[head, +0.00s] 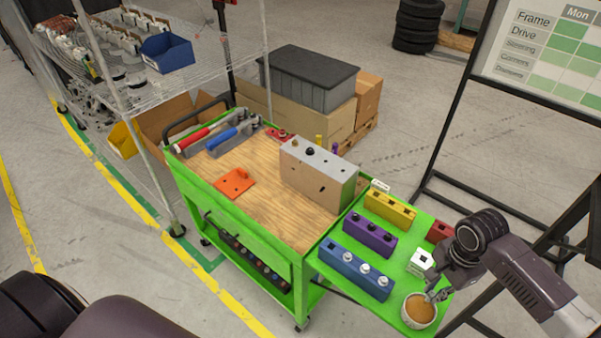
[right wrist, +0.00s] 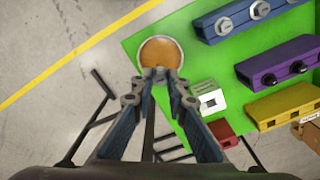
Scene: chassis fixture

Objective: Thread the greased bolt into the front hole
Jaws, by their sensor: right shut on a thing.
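My right gripper (head: 434,294) is at the cup of brown grease (head: 419,310), at the green shelf's front corner. In the right wrist view its fingers (right wrist: 158,82) converge at the edge of the cup (right wrist: 160,52). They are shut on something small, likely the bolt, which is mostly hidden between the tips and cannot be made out. I cannot tell which is the front hole. My left gripper is out of view.
Blue (head: 355,270), purple (head: 370,234) and yellow (head: 390,209) racks stand on the green shelf (head: 333,257), with a small white block (head: 421,262) and a red block (head: 439,231). An orange plate (head: 234,183) lies left of the chassis. A whiteboard stand rises at right.

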